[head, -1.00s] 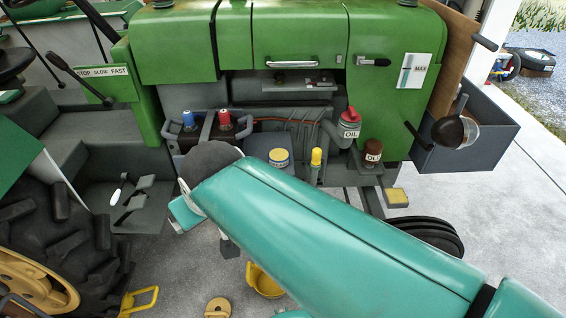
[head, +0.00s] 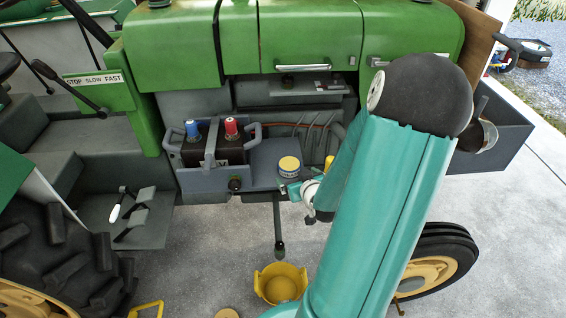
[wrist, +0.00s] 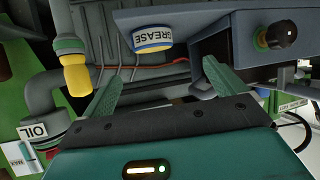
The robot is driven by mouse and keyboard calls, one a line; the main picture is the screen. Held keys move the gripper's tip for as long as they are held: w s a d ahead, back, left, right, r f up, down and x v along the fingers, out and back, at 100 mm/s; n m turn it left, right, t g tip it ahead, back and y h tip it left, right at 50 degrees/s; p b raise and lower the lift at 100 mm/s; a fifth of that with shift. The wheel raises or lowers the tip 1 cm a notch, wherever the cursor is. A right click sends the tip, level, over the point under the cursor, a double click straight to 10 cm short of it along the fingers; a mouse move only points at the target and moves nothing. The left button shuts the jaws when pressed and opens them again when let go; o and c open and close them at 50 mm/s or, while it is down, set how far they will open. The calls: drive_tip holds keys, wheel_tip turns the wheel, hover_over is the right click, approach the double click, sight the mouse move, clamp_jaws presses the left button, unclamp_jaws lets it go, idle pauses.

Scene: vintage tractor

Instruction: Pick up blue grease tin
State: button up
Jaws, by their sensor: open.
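The grease tin (head: 289,167) has a yellow lid and a blue band. It stands on a grey shelf (head: 262,160) at the tractor's side. In the wrist view the tin (wrist: 152,39) shows its white GREASE label. My gripper (head: 288,188) is just in front of and slightly below the tin in the head view. In the wrist view my gripper (wrist: 161,75) has its two green fingers spread wide. The tin appears beyond the gap between the fingertips, with nothing between them.
A battery (head: 212,143) with blue and red terminals sits in a handled tray left of the tin. A dark knob (wrist: 279,35) juts from the tray. A yellow bucket (head: 280,284) is on the floor below.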

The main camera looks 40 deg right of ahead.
sight(289, 163)
drive_tip(key=shift+m, duration=0.4)
drive_tip(key=x, duration=0.4)
drive_tip(key=d+x, duration=0.1)
drive_tip(key=x, duration=0.9)
drive_tip(key=shift+s+d+r, duration=0.15)
drive_tip(key=shift+s+d, duration=0.05)
drive_tip(key=shift+s, duration=0.15)
drive_tip(key=shift+t+h, duration=0.3)
drive_tip(key=c, duration=1.3)
drive_tip(key=shift+r, duration=0.1)
